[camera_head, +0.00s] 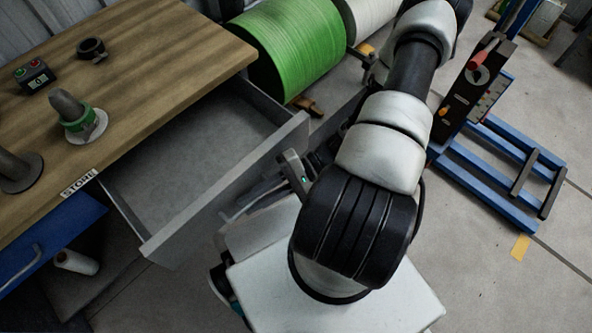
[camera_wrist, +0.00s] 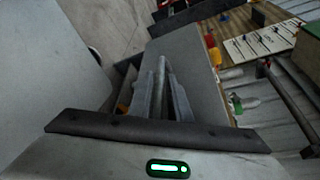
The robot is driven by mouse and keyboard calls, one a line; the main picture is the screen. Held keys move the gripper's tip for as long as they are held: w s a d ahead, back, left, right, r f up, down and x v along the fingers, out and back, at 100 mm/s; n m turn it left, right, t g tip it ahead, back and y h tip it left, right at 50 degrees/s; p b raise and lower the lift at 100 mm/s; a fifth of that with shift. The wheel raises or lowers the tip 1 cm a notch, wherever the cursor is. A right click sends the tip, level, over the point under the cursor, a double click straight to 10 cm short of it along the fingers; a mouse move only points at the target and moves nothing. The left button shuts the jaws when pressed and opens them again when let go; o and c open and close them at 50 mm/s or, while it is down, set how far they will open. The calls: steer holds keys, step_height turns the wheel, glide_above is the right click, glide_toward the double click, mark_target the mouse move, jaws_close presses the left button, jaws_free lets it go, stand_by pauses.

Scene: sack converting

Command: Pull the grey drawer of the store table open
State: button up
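The grey drawer (camera_head: 228,187) of the store table (camera_head: 130,75) stands well out from under the wooden top in the head view. A pale bar handle (camera_head: 262,194) runs along the outside of the drawer front, partly covered by my arm. My gripper (camera_head: 280,178) is at this handle. In the wrist view my gripper's two fingers (camera_wrist: 163,95) are close together, with a narrow bar between them. It looks shut on the handle; the tips are partly hidden.
A blue drawer (camera_head: 50,240) is shut at lower left. A green roll (camera_head: 290,50) stands beyond the grey drawer. A blue frame (camera_head: 490,175) with a control box (camera_head: 478,85) stands right of my arm. Open floor lies at lower right. Small fittings stand on the tabletop.

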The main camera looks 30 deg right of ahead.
steer(key=p+v, duration=0.1)
steer(key=v, duration=1.6)
